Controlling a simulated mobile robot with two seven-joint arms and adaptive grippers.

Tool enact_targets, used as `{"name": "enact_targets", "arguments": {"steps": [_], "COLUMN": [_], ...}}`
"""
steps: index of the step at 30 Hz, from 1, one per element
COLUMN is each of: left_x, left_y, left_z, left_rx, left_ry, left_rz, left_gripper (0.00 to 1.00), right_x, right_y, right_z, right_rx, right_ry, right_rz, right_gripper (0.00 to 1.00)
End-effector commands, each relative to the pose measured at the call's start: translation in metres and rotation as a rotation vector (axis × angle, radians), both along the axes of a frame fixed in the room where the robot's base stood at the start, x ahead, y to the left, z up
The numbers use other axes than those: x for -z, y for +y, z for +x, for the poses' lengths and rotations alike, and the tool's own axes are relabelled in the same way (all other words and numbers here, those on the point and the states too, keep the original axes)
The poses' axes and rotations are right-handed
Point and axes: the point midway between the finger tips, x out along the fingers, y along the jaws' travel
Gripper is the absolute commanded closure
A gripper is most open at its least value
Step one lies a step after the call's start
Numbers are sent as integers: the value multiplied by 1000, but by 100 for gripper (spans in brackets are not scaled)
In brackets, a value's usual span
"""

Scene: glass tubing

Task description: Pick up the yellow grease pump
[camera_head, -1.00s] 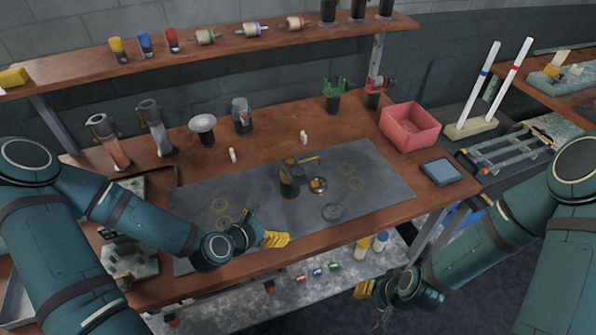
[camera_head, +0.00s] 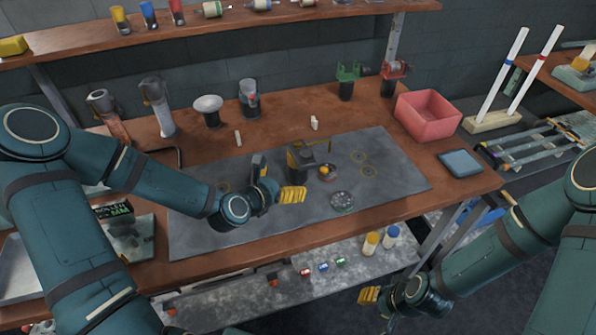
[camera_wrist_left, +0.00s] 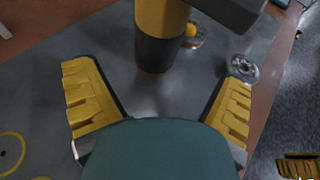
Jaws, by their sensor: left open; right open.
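The yellow grease pump (camera_head: 298,160), with a dark lower body and an arm at its top, stands upright on the grey mat (camera_head: 215,235). In the left wrist view its yellow and dark cylinder (camera_wrist_left: 160,35) is just beyond the fingers, near the middle. My left gripper (camera_head: 276,181) is open and empty, close to the pump on its left and near side. Both yellow fingers show in the left wrist view (camera_wrist_left: 160,98), apart and not touching the pump. My right gripper (camera_head: 368,295) is open, low in front of the table's front edge.
A round grey disc (camera_head: 342,201) and a small round part with a yellow knob (camera_head: 326,171) lie right of the pump. A pink bin (camera_head: 428,117) and a blue tray (camera_head: 459,163) are further right. Several tools (camera_head: 158,105) stand at the back left.

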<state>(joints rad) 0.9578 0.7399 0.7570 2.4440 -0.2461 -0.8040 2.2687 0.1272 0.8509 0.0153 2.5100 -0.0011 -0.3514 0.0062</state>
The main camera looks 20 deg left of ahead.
Motion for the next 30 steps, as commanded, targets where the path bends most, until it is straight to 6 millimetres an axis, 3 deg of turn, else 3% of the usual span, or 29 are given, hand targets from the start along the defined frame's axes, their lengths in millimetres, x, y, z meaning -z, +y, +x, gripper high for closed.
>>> {"name": "enact_targets", "arguments": {"steps": [19, 29, 30], "left_x": [34, 36, 36], "left_y": [-16, -17, -17], "left_z": [59, 65, 65], "left_rx": [1, -1, -1], "left_ry": [0, 1, 1], "left_rz": [1, 1, 1], "left_gripper": [5, 5, 14], "right_x": [15, 15, 15], "right_y": [0, 0, 0], "right_z": [-1, -1, -1], "right_rx": [-4, -3, -3], "right_ry": [4, 2, 2], "right_rz": [1, 1, 1], "right_gripper": [61, 61, 61]}}
